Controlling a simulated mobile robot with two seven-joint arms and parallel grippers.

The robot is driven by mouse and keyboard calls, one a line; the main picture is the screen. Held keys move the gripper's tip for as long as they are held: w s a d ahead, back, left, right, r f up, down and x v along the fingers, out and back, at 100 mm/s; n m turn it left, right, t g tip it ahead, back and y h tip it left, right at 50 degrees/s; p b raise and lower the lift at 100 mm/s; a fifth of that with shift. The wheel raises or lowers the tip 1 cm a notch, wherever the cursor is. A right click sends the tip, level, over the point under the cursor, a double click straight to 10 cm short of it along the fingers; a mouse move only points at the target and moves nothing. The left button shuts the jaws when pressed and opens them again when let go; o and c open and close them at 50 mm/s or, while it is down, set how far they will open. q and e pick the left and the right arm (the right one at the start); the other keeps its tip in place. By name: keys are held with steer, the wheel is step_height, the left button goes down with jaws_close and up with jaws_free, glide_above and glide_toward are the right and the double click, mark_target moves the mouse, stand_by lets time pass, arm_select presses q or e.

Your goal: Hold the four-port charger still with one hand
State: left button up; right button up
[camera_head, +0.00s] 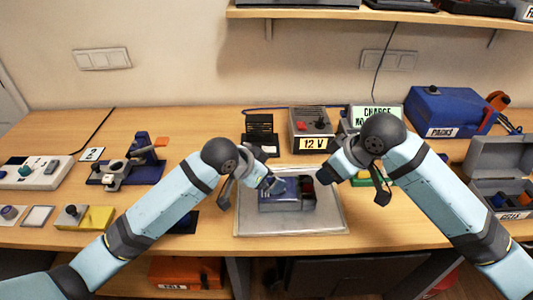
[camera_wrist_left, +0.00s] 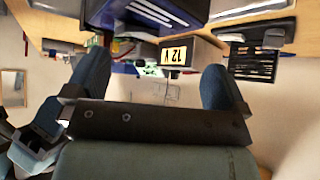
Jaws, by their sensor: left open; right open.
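A grey and blue device (camera_head: 287,205) lies on a light tray (camera_head: 330,224) in the middle of the table; it looks like the charger, but I cannot make out its ports. Its blue body also shows at the top of the left wrist view (camera_wrist_left: 165,10). My left gripper (camera_head: 272,184) is open, close above the device's left side and partly covering it. In the left wrist view its two fingers (camera_wrist_left: 155,65) stand wide apart with nothing between them. My right gripper (camera_head: 326,175) is open at the device's upper right. I see no clear contact from either gripper.
Behind the tray stand a 12 V supply (camera_head: 311,128), a black stand (camera_head: 261,132) and a green charge sign (camera_head: 376,115). A blue packs box (camera_head: 442,110) and grey cells case (camera_head: 500,165) are right. A blue fixture (camera_head: 130,172) stands left.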

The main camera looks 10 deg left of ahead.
mark_target(286, 193)
arm_select(q)
steer(key=d+r+m+g+y, duration=0.1)
steer(key=m+g, duration=0.1)
steer(key=d+r+m+g+y, duration=0.1)
steer(key=shift+w+r+m+g, duration=0.1)
steer(key=shift+r+m+g, duration=0.25)
steer(key=shift+m+g, duration=0.05)
steer(key=f+m+g+y, duration=0.1)
steer(key=f, duration=0.2)
steer(key=a+f+y, duration=0.1)
steer(key=f, duration=0.2)
steer(key=f+m+g+y, duration=0.1)
steer(key=f, duration=0.3)
steer(key=shift+s+a+m+g+y, duration=0.25)
steer(key=shift+m+g+y, duration=0.05)
steer(key=shift+y, duration=0.1)
